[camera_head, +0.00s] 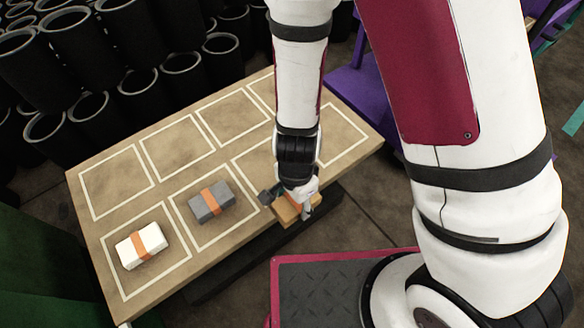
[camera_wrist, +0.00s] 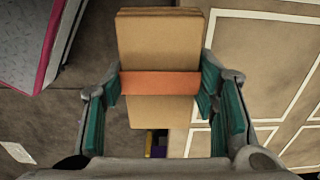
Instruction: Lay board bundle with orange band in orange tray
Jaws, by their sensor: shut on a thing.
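My gripper (camera_head: 296,198) is shut on a tan board bundle (camera_head: 286,213) at the near edge of the table, partly over the edge. In the wrist view the board bundle (camera_wrist: 160,45) is a stack of flat boards with an orange band (camera_wrist: 160,84) around its middle. The teal-padded fingers of my gripper (camera_wrist: 160,92) sit on either side at the band. In the head view my gripper partly hides the bundle. I see no orange tray in either view.
The wooden table (camera_head: 90,185) has white outlined squares. A grey block with an orange band (camera_head: 211,203) and a white block with an orange band (camera_head: 141,246) stand in two near squares. Other visible squares look empty. Black tubes (camera_head: 60,70) stack behind the table.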

